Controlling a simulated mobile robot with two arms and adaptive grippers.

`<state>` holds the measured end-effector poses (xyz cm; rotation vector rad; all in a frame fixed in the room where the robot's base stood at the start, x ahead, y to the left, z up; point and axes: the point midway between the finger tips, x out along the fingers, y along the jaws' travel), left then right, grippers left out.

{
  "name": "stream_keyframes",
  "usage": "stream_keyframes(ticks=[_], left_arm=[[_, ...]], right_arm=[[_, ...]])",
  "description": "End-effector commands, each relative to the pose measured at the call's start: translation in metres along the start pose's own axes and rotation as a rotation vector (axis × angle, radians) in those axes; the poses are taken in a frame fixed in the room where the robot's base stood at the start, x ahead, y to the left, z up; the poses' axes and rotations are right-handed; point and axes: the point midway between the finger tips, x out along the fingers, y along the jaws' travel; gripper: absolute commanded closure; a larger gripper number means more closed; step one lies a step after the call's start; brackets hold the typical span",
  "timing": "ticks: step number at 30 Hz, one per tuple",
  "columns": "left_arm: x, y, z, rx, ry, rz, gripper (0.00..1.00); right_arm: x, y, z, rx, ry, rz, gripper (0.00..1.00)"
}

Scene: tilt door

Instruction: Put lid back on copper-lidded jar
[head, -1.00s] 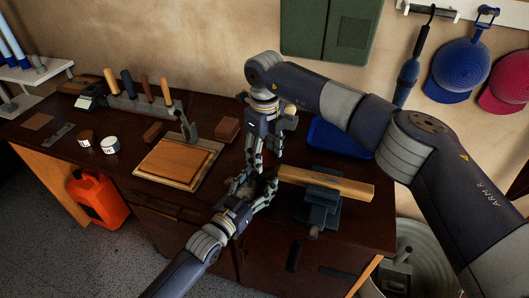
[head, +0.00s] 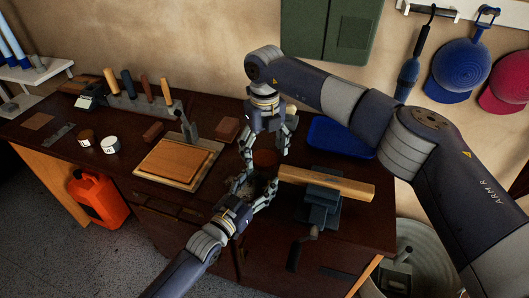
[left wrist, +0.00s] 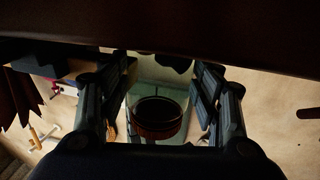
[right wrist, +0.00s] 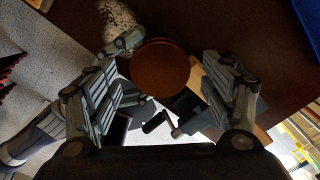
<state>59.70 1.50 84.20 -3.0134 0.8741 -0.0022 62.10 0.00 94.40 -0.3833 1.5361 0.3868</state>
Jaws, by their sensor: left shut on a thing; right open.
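The copper lid (head: 264,159) is a round brown disc in the head view. In the right wrist view it lies face-on (right wrist: 160,68) beyond my spread fingers. The clear jar (left wrist: 160,72) shows between my left fingers in the left wrist view, with the copper ring of the lid at its mouth. The lid seems to rest on the jar, though how squarely is unclear. My left gripper (head: 256,186) is shut on the jar. My right gripper (head: 266,150) is open and empty just above the lid, its fingers on either side. Most of the jar is hidden in the head view.
A wooden beam (head: 330,183) in a vice (head: 321,208) lies just right of the grippers. A cutting board (head: 178,163) is at the left, with two small tins (head: 109,145) beyond it. A blue tray (head: 338,137) stands behind. A speckled pale thing (right wrist: 118,28) lies near the lid.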

Motion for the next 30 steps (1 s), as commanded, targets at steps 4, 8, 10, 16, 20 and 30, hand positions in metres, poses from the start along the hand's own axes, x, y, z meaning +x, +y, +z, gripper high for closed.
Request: stream_keyframes(ticks=[4,8,10,16,20,30], left_arm=[[0.000,0.000,0.000,0.001,-0.001,0.000,1.00],[0.000,0.000,0.000,0.001,-0.001,0.000,1.00],[0.000,0.000,0.000,0.001,-0.001,0.000,1.00],[0.000,0.000,0.000,0.001,-0.001,0.000,1.00],[0.000,0.000,0.000,0.001,-0.001,0.000,1.00],[0.000,0.000,0.000,0.001,-0.001,0.000,1.00]], right_arm=[[-0.022,0.000,0.001,0.000,-0.004,-0.001,0.26],[-0.033,0.000,0.000,0.000,-0.002,0.001,0.26],[-0.034,0.000,0.000,0.000,-0.001,0.001,0.26],[-0.034,0.000,0.000,-0.001,-0.001,0.001,0.28],[-0.036,0.000,0.000,-0.045,-0.001,0.001,0.28],[-0.057,0.000,0.000,-0.486,-0.002,0.000,0.28]])
